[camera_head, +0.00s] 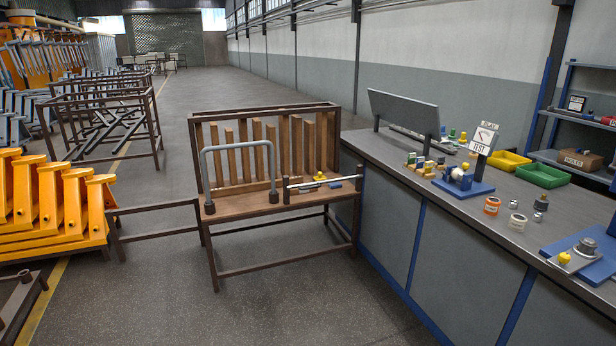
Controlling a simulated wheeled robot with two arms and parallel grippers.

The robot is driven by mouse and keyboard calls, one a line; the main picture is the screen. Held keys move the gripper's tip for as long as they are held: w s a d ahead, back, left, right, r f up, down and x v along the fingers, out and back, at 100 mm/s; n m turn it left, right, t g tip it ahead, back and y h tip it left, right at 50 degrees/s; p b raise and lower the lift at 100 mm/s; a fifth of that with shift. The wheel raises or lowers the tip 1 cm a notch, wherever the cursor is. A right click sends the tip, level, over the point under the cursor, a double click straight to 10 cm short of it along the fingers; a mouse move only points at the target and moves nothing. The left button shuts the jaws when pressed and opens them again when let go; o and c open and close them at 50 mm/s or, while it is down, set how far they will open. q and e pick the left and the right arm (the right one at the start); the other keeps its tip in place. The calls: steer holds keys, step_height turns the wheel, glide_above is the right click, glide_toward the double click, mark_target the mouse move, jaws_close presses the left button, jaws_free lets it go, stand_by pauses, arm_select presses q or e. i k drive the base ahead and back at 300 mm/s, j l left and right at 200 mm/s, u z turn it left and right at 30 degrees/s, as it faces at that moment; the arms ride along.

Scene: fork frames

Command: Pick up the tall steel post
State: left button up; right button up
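A stand (250,208) with a wooden shelf and upright slats is in the middle of the view. On its left part stands a grey inverted-U tube (237,147), its two legs ending in dark round feet on the shelf. I cannot tell for sure which piece is the tall steel post; no single free-standing tall post shows on the shelf. Neither of my grippers is in view.
A grey workbench (468,210) runs along the right with a test gauge (484,138), small parts, a yellow tray (508,160) and a green tray (542,175). Yellow frames (60,205) crowd the left. The floor (130,290) before the stand is clear.

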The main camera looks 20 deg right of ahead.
mark_target(587, 246)
steer(key=i+z, duration=0.4)
steer(key=i, duration=0.15)
steer(key=i+j+z, duration=0.2)
steer(key=i+z, duration=0.2)
steer(key=i, duration=0.15)
